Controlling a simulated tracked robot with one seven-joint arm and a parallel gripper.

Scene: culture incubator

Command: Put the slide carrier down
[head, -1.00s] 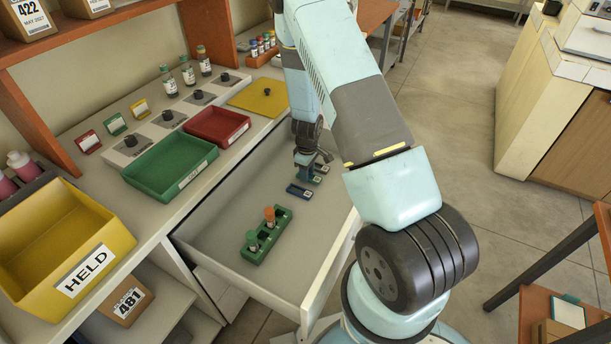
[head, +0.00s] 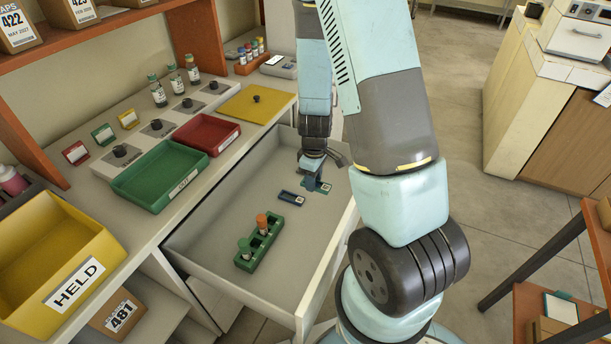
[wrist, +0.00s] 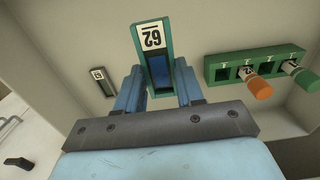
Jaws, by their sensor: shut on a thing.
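The slide carrier (wrist: 155,42) is a green frame with a blue middle and a white label reading 62. My gripper (wrist: 159,85) is shut on it, one blue finger on each side. In the head view the carrier (head: 319,186) shows below my gripper (head: 313,163), inside the open drawer. I cannot tell whether it touches the drawer floor (head: 222,218).
A green rack (head: 259,242) with orange- and green-capped tubes stands nearer in the drawer. Drawer walls (head: 330,262) enclose the area. Green (head: 156,178) and red (head: 207,134) trays and a yellow HELD bin (head: 50,262) are on the counter at left. Drawer floor beside the rack is clear.

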